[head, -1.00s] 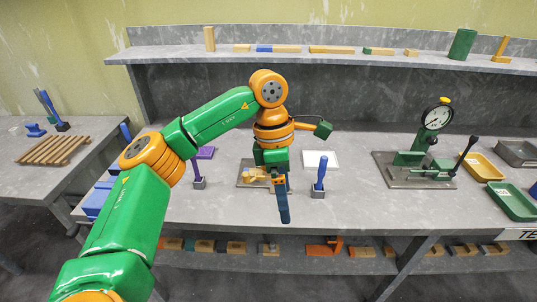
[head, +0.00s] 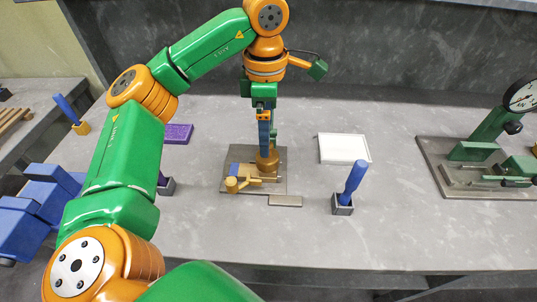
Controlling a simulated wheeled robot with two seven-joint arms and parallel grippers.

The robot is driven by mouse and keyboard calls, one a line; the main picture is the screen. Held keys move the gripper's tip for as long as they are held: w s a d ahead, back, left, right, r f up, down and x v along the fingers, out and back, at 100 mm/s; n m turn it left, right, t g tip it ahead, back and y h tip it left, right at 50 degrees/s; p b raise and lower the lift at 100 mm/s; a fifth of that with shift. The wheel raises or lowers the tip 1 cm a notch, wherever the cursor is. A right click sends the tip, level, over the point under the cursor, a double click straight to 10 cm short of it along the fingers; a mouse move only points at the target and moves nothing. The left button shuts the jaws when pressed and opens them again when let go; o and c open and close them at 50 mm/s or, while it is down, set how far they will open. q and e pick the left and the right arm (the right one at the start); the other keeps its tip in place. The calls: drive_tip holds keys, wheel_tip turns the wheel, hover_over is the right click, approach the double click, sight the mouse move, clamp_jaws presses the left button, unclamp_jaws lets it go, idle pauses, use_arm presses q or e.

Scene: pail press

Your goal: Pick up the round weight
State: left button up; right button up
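My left arm reaches over the table, and its gripper (head: 266,143) points down at a brass-coloured round piece (head: 268,162) on a grey-brown base plate (head: 228,187). That piece may be the round weight; I cannot tell for sure. The blue fingertip is close above or beside it, and contact is unclear. The gripper's opening is seen edge-on, so I cannot tell whether it is open or shut. A smaller brass knob-like part (head: 233,185) and a blue-and-tan block stand on the same plate. My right gripper is not in view.
A small flat grey bar (head: 285,200) lies in front of the plate. A blue-handled tool (head: 350,182) stands in a dark holder. A white tray (head: 343,148) lies behind it. A green dial-gauge press (head: 480,155) is at the right. A purple tray (head: 178,134) and blue blocks (head: 40,200) are left.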

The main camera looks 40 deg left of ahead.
use_arm(q)
drive_tip(key=f, duration=0.4)
drive_tip(key=f+p, duration=0.1)
drive_tip(key=f, duration=0.1)
drive_tip(key=shift+s+d+f, duration=0.35)
drive_tip(key=shift+f, duration=0.05)
clamp_jaws()
